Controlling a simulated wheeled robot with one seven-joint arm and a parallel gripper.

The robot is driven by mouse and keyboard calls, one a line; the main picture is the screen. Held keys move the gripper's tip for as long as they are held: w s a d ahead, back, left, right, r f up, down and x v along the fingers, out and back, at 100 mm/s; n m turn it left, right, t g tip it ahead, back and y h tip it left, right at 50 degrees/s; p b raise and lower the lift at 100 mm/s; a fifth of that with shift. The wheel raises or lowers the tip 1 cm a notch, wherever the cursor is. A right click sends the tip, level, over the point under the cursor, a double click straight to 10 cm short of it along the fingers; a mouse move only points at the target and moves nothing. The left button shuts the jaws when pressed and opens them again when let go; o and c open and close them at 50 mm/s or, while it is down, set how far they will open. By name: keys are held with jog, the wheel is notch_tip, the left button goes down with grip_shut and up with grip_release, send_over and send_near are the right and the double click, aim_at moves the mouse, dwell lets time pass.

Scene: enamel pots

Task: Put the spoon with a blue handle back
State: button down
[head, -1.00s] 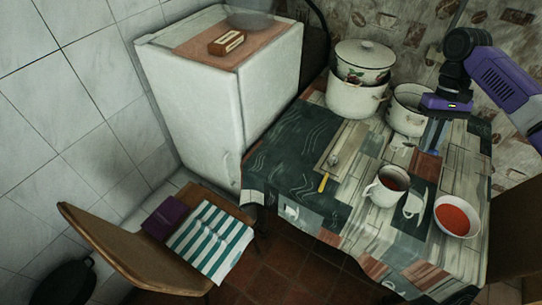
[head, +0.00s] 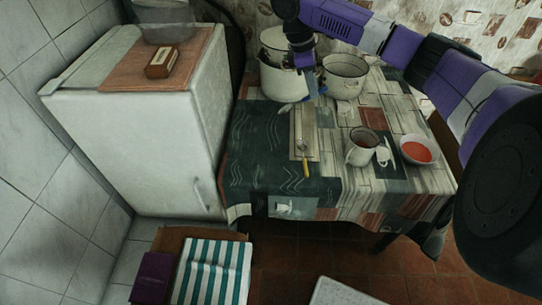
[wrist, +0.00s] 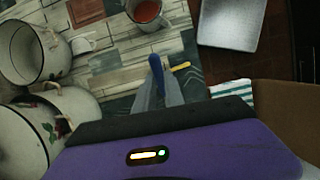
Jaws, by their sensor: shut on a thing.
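My gripper (head: 312,88) is above the table, in front of the lidded pot. In the wrist view its fingers (wrist: 158,88) are shut on the spoon with a blue handle (wrist: 155,62). The blue handle shows at the fingertips; the rest of the spoon is hidden or too small to make out. A spoon with a yellow handle (head: 306,167) lies on a narrow beige board (head: 297,125) on the table. Its yellow handle also shows in the wrist view (wrist: 181,66), just right of my fingertips.
A lidded pot (head: 279,80) and an open pot (head: 345,78) stand at the table's back. The dark left side of the tablecloth (head: 255,150) is mostly clear. A fridge (head: 140,140) stands left.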

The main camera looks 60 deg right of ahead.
jog(key=shift+a+f+n, duration=0.1)
jog(key=shift+f+n, duration=0.2)
jog(key=shift+f, duration=0.15)
notch_tip(320, 180, down, 19)
jog(key=shift+b, duration=0.35)
jog(key=shift+f, duration=0.15)
jog(key=c, duration=1.8)
grip_release()
jog(key=shift+f, duration=0.1)
jog(key=shift+c, duration=0.2)
jog(key=o, duration=0.4)
